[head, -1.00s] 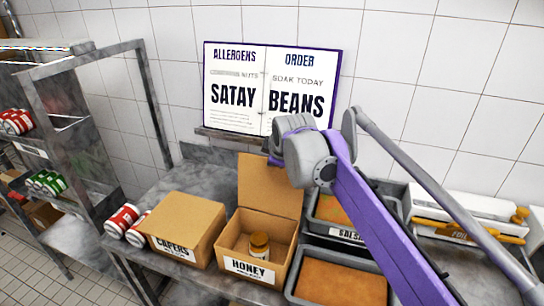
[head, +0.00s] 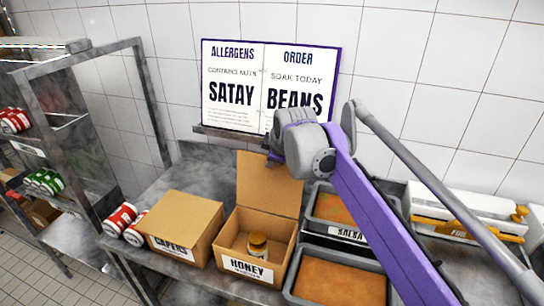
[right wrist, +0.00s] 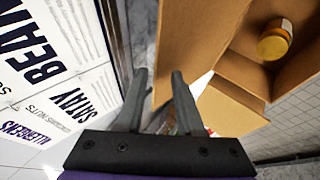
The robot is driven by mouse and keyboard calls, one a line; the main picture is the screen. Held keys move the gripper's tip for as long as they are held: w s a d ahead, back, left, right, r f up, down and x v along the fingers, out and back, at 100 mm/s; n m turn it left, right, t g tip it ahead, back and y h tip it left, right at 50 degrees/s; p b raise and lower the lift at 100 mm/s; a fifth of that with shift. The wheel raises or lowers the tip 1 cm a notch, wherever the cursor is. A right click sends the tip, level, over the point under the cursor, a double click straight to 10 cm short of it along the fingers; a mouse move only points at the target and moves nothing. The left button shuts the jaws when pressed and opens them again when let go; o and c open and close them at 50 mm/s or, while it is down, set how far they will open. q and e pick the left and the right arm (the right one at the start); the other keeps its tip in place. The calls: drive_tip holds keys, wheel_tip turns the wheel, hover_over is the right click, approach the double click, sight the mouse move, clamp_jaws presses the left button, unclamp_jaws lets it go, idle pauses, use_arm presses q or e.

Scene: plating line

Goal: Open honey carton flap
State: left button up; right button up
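The honey carton (head: 246,268) stands on the steel counter, its brown flap (head: 268,184) raised upright at the back. A jar with an orange-brown lid (head: 257,243) stands inside; it also shows in the right wrist view (right wrist: 274,42). My right gripper (right wrist: 158,72) is open beside the raised flap (right wrist: 195,45). In the right wrist view the flap's edge appears between the fingertips; I cannot tell whether they touch it. In the head view this gripper is mostly hidden behind its own arm. My left gripper is out of view.
A shut capers carton (head: 182,226) stands left of the honey carton, with red cans (head: 121,218) beyond it. Trays (head: 338,283) stand to the right. The menu board (head: 268,88) is close behind my right gripper. A metal shelf (head: 90,140) stands at left.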

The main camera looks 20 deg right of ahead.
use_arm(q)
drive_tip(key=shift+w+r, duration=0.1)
use_arm(e)
drive_tip(key=v, duration=1)
drive_tip(key=shift+s+r, duration=0.25)
drive_tip(key=shift+r, duration=0.05)
